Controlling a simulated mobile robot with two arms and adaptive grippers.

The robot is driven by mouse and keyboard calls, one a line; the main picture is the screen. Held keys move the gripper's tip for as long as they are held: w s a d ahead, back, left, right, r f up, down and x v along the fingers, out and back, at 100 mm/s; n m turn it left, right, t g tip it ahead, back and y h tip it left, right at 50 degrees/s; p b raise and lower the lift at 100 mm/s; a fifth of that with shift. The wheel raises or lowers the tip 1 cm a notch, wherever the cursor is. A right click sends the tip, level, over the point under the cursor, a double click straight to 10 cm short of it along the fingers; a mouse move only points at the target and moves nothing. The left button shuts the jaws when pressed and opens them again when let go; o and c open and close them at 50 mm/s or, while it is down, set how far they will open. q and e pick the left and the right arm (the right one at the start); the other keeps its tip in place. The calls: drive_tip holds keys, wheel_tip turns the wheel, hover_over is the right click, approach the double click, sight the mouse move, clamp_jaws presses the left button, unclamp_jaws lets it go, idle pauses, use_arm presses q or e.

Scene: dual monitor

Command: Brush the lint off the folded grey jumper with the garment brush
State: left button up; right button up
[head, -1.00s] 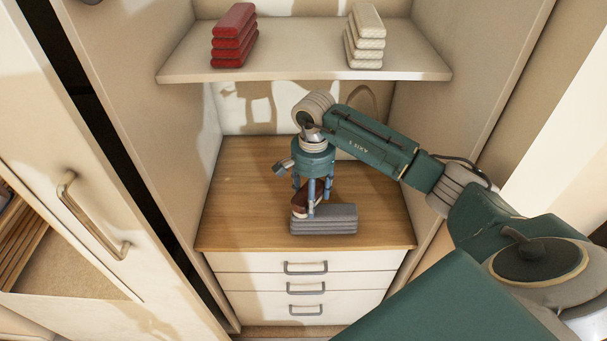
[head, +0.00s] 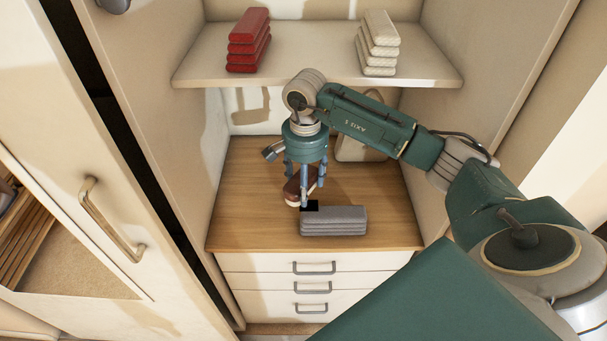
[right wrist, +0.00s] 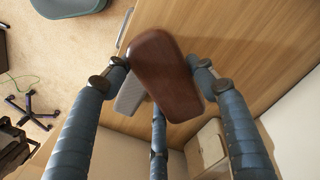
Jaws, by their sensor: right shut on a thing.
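The folded grey jumper (head: 335,222) lies flat near the front edge of the wooden top in the head view. My right gripper (head: 303,192) points down at the jumper's back left. It is shut on the brown-backed garment brush (head: 292,190), partly hidden by the fingers. A small black patch (head: 309,206) shows at the jumper's back left corner; I cannot tell what it is. In the right wrist view the brush's wooden back (right wrist: 167,75) sits between the fingers and partly covers the jumper (right wrist: 130,95). I cannot make out lint. My left gripper is not in view.
The wooden top (head: 240,215) is clear left of the jumper. A shelf (head: 315,72) above holds a red stack (head: 248,40) and a cream stack (head: 379,43). A beige item (head: 358,148) stands behind my arm. Drawers (head: 318,285) are below, side panels close by.

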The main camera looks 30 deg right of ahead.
wheel_tip(320, 180, up, 2)
drive_tip(key=shift+p, duration=0.35)
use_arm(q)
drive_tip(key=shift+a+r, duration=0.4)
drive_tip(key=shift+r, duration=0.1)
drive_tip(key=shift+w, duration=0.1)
